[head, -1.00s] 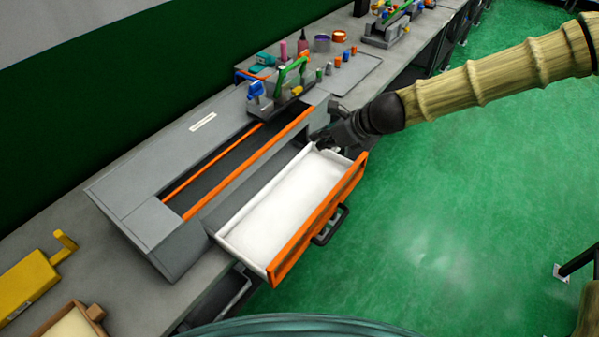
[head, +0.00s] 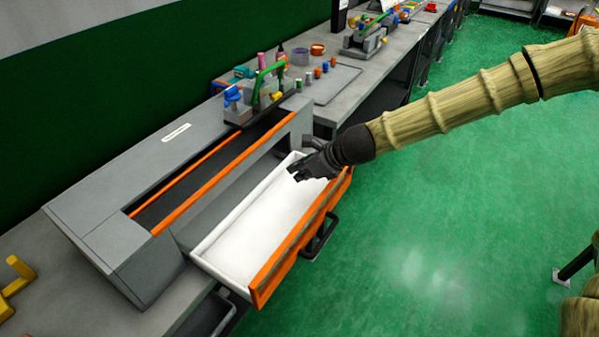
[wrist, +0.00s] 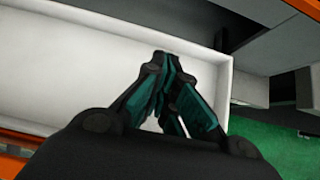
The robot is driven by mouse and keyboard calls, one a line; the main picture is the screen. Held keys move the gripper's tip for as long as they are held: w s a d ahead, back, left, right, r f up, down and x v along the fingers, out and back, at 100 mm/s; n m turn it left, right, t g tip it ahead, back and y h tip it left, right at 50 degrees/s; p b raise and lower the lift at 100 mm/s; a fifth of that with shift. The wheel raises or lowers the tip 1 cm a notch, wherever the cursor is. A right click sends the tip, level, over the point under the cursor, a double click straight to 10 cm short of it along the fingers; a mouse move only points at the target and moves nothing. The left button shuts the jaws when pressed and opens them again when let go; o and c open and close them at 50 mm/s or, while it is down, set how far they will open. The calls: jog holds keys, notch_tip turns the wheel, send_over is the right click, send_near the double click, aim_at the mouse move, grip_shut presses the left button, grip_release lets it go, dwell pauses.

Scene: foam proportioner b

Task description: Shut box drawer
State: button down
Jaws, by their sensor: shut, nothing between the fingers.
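The box drawer (head: 245,232) is a white tray with an orange front panel (head: 290,250) and a dark handle (head: 325,238). It stands pulled out from a long grey box (head: 130,185) on the bench. My gripper (head: 294,174) is over the drawer's far right end, with its fingers closed and empty. In the wrist view the closed fingertips (wrist: 160,58) are above the white drawer (wrist: 85,70), near its end wall. I cannot tell whether they touch the drawer.
A grey bench (head: 350,85) runs along the dark green wall. A fixture with a green handle (head: 265,85) stands at the box's far end, with small coloured items beyond.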

aim_at(273, 182)
jog(key=shift+x, duration=3.85)
